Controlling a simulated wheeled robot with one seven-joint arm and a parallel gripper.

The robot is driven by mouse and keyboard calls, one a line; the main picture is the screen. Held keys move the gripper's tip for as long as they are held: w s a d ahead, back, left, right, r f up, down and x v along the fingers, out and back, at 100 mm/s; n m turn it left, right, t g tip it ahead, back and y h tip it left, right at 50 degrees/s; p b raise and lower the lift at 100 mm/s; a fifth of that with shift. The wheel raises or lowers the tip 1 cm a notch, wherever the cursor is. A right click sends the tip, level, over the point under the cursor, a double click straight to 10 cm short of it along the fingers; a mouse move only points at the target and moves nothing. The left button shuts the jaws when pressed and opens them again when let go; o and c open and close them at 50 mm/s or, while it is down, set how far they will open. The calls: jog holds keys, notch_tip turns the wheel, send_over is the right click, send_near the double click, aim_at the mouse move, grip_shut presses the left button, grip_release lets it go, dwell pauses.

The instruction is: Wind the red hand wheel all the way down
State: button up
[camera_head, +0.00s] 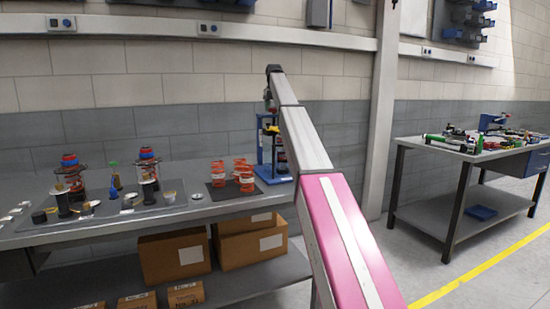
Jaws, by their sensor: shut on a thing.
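A blue press-like fixture (262,150) stands upright at the right end of the left bench, partly hidden behind my arm. It has a yellow part (271,129) near its top and a dark part below. My gripper (269,104) hangs down from the far end of my arm, right above the fixture. A small reddish patch shows there, which fits the red hand wheel; most of the wheel is hidden by the gripper and arm. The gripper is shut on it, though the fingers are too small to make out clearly. How far down the wheel is cannot be told.
Further left are spools and small parts on grey mats. Cardboard boxes (172,256) sit on the shelf below. A second bench (440,148) with tools stands right, past a pillar (383,110).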

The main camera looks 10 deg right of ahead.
jog(key=m, duration=0.6)
jog(key=shift+m, duration=0.4)
jog(key=m, duration=0.5)
jog(key=shift+m, duration=0.3)
jog(key=m, duration=1.1)
jog(key=shift+a+m, duration=0.1)
jog(key=shift+m, duration=0.2)
jog(key=m, duration=0.5)
jog(key=shift+m, duration=0.4)
